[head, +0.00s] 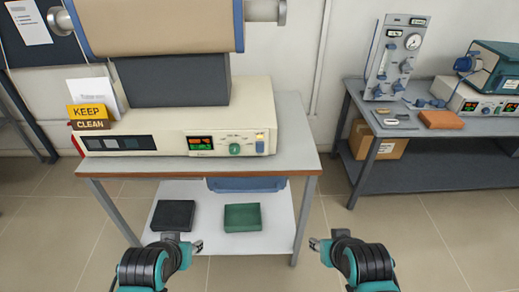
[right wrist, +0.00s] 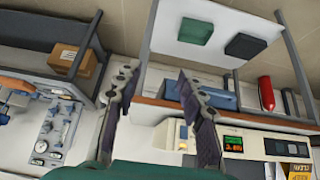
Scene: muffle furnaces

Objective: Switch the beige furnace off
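The beige furnace (head: 258,108) stands on a grey table in the head view. Its front panel has a lit display (head: 200,143) with orange and green digits, a green knob (head: 235,149) and a small switch (head: 260,143) at the right end. The switch position is too small to tell. In the right wrist view the furnace panel appears upside down, with the lit display (right wrist: 233,144). My right gripper (head: 314,244) is open and empty (right wrist: 158,72), in front of the table and apart from the furnace. My left gripper (head: 198,245) is low before the table; its opening is unclear.
The table (head: 297,140) has a lower shelf with a black block (head: 172,215) and a green block (head: 242,217). A second table (head: 440,133) at right carries instruments. Floor between the tables is free.

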